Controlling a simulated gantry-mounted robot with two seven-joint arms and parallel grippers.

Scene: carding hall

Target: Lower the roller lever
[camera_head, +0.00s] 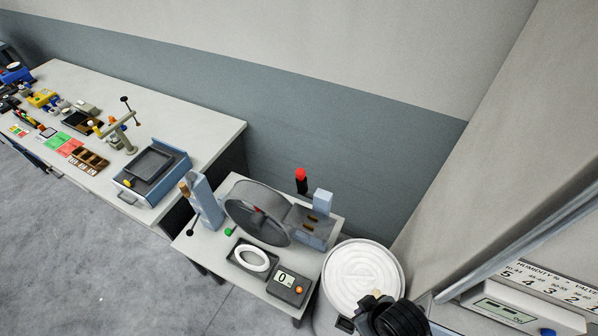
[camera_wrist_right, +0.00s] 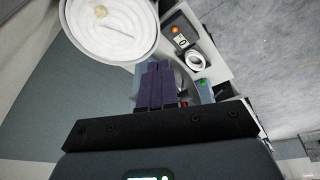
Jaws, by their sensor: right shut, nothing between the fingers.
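The small table (camera_head: 215,258) carries a drum machine with a large grey round drum (camera_head: 245,200). A red-topped upright handle (camera_head: 301,180) stands behind the drum, by a grey-blue block. A dark-knobbed lever (camera_head: 190,233) hangs at the front left of the machine, near a green knob (camera_head: 229,231). I cannot tell for sure which of these is the roller lever. My right gripper (camera_head: 372,318) is at the bottom right, by the white bin, apart from the machine. Its dark fingers are closed and empty in the right wrist view (camera_wrist_right: 155,85). My left gripper is out of view.
A white round bin (camera_head: 363,270) stands right of the small table. A white ring in a tray (camera_head: 250,258) and a display box (camera_head: 288,287) lie at the table's front. A long bench (camera_head: 205,125) with many items is at left. A humidity panel (camera_head: 540,295) is at right.

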